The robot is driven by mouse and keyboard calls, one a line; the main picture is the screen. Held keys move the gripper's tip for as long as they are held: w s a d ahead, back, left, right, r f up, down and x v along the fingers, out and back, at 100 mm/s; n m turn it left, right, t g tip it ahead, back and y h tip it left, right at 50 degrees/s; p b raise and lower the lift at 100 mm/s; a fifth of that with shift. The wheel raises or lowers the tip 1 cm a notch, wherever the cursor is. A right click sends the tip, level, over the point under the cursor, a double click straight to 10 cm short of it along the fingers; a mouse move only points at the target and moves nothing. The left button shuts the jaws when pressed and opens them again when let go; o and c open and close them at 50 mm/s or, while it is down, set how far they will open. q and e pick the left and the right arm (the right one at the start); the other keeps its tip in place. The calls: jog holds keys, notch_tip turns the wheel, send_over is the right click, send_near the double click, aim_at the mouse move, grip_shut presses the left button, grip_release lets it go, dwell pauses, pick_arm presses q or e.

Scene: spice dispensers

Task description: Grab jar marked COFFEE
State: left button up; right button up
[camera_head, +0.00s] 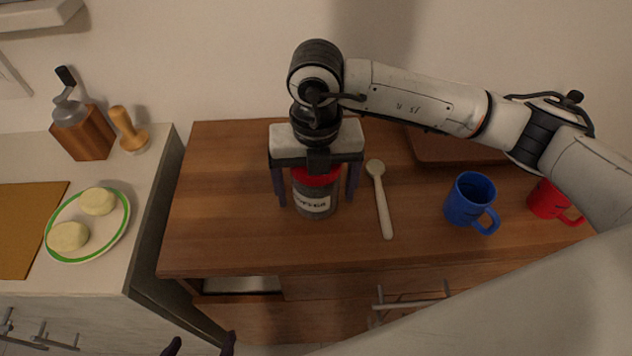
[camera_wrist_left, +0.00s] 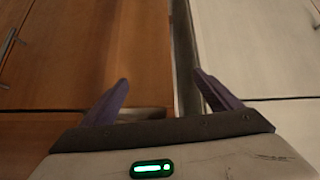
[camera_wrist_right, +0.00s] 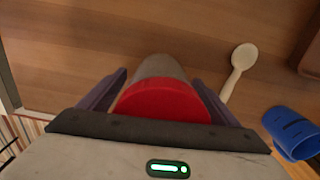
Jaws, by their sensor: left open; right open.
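The jar marked COFFEE (camera_head: 314,203) stands on the wooden counter, with a red lid, dark contents and a white label. My right gripper (camera_head: 316,200) comes down over it from above, open, with one finger on each side of the jar. The lid (camera_wrist_right: 165,103) also shows between the open fingers in the right wrist view. Gaps show beside the jar, so the fingers look apart from it. My left gripper (camera_head: 200,346) shows only its fingertips at the bottom edge of the head view. In the left wrist view it is open and empty (camera_wrist_left: 162,85), facing cabinet fronts.
A wooden spoon (camera_head: 381,200) lies just right of the jar. A blue mug (camera_head: 469,199) and a red mug (camera_head: 547,200) stand farther right. A plate (camera_head: 112,236), a grinder (camera_head: 85,135) and a wooden tool (camera_head: 128,130) are on the left counter. The counter left of the jar is clear.

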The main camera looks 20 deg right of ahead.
jog(key=c, duration=2.1)
jog(key=shift+r, duration=0.1)
jog(key=shift+r, duration=0.1)
